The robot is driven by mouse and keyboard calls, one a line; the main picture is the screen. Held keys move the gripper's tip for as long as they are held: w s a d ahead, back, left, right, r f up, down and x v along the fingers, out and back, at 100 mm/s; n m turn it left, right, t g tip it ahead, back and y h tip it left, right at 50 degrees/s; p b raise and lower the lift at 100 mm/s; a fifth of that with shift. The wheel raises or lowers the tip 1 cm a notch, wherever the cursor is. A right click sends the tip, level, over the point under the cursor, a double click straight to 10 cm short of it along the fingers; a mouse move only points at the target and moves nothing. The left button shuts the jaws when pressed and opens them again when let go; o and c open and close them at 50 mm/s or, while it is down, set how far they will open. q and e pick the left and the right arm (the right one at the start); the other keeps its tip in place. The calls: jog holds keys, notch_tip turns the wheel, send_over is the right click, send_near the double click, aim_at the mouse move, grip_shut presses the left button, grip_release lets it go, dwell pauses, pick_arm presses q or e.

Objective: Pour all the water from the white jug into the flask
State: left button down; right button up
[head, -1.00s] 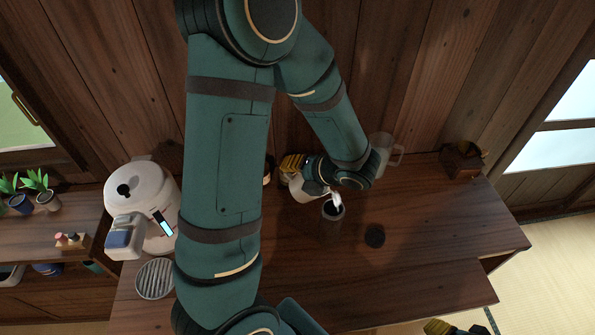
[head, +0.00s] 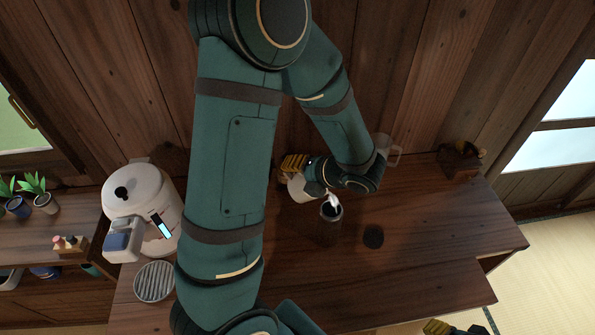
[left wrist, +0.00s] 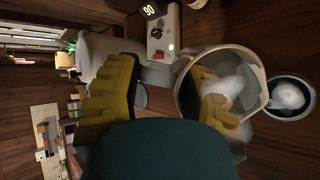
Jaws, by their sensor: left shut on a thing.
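The white jug (head: 303,189) is held over the table by my left gripper (head: 296,167), which is shut on it. In the left wrist view, the jug's open rim (left wrist: 180,88) faces the camera, with one yellow finger across the opening and the other outside. The jug leans toward the dark flask (head: 330,228), its lip close to the flask's mouth. White, steam-like wisps show at both openings; the water level is unclear. The flask stands upright and also shows in the left wrist view (left wrist: 273,103). My right gripper (head: 438,327) is cut off at the bottom edge.
A dark round lid-like disc (head: 373,237) lies right of the flask. A clear pitcher (head: 383,146) stands behind my left wrist, and a wooden box (head: 460,162) at the back right. A white kettle-like appliance (head: 140,205) and a striped round mat (head: 155,281) are left.

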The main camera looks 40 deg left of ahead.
pick_arm(q)
jog(key=shift+w+d+r+y, duration=0.25)
jog(key=shift+d+r+y, duration=0.2)
jog(key=shift+y, duration=0.25)
dwell(1.0)
jog(key=shift+w+d+r+m+g+y+b, duration=0.5)
jog(key=shift+d+r+g+y+b, duration=0.2)
jog(key=shift+y, duration=0.3)
dwell(1.4)
jog(key=shift+w+d+r+m+y+p, duration=0.35)
jog(key=shift+d+y+p, duration=0.3)
jog(key=shift+y+p, duration=0.35)
dwell(1.6)
